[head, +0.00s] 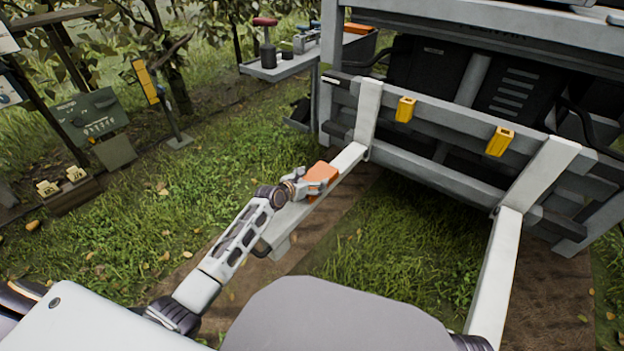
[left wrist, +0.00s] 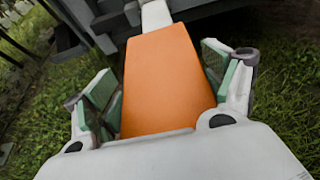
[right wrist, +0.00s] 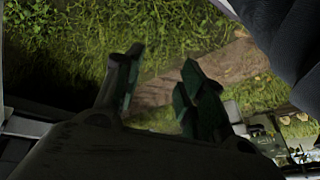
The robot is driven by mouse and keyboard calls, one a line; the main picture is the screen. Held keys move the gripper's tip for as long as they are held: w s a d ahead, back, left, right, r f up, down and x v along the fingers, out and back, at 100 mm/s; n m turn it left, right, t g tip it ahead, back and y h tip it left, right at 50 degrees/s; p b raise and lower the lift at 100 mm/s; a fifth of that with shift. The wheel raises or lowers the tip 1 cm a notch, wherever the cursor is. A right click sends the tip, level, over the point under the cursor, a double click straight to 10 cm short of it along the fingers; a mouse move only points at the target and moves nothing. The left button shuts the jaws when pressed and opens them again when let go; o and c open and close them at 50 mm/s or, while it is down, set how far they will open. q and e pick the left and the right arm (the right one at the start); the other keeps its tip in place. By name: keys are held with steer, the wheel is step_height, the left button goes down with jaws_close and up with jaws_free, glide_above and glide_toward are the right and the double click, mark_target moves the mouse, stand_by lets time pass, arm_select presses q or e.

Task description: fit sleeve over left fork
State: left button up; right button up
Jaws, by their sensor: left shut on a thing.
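The left fork (head: 345,160) is a long pale bar that runs from the carriage toward me. My left gripper (head: 312,184) is shut on the orange sleeve (head: 323,175), partway along this fork. In the left wrist view the sleeve (left wrist: 165,75) lies between the green finger pads, lined up with the fork (left wrist: 155,15) beyond its far end. Pale fork shows on both sides of the sleeve in the head view. I cannot tell whether the sleeve is around the fork or just above it. My right gripper (right wrist: 160,88) is open and empty over grass and dirt.
The right fork (head: 503,260) runs toward me at the right. Two yellow blocks (head: 405,109) (head: 500,142) sit on the carriage bar. A grey shelf (head: 280,66) with tools stands behind, and a green panel (head: 92,118) stands far left. Grass between the forks is clear.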

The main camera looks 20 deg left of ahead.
arm_select(q)
steer(key=shift+f, duration=0.95)
steer(key=shift+f+b, duration=0.4)
steer(key=shift+f, duration=0.1)
arm_select(e)
steer(key=f, duration=0.2)
steer(key=shift+s+a+f, duration=0.15)
steer(key=shift+a+f, duration=0.15)
steer(key=shift+f, duration=0.1)
steer(key=shift+w+r, duration=0.15)
steer(key=shift+w, duration=0.05)
arm_select(q)
steer(key=o, duration=1)
arm_select(e)
steer(key=shift+d, duration=0.1)
arm_select(q)
steer(key=shift+o, duration=0.2)
steer(key=shift+f, duration=0.1)
arm_select(e)
steer(key=shift+r, duration=0.15)
